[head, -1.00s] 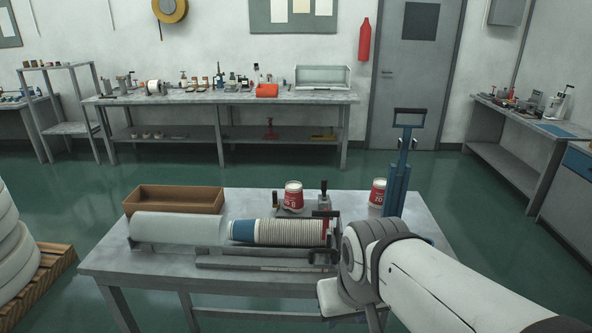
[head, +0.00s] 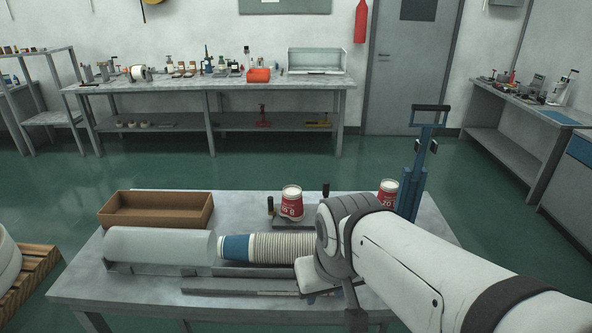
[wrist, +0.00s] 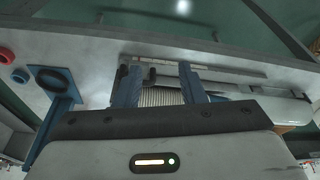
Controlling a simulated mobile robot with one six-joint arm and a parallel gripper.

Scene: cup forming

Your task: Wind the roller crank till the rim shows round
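A stack of pale ribbed cups (head: 283,247) with a blue end (head: 235,247) lies along a grey fixture on the table, and the ribs also show in the wrist view (wrist: 160,97). My arm covers the stack's right end in the head view, hiding the crank and my fingers. In the wrist view my gripper (wrist: 160,82) has two blue fingers set wide apart, with the ribbed stack behind the gap. A small dark handle, perhaps the crank (wrist: 151,76), shows near the left finger; contact cannot be told. The rim's shape is not visible.
A grey cylinder (head: 158,245) lies left of the stack, with a brown tray (head: 157,222) behind. Two red-and-white cups (head: 291,203) (head: 387,192) stand at the back. A tall blue stand (head: 411,180) is at the right. The table's front left (head: 120,295) is clear.

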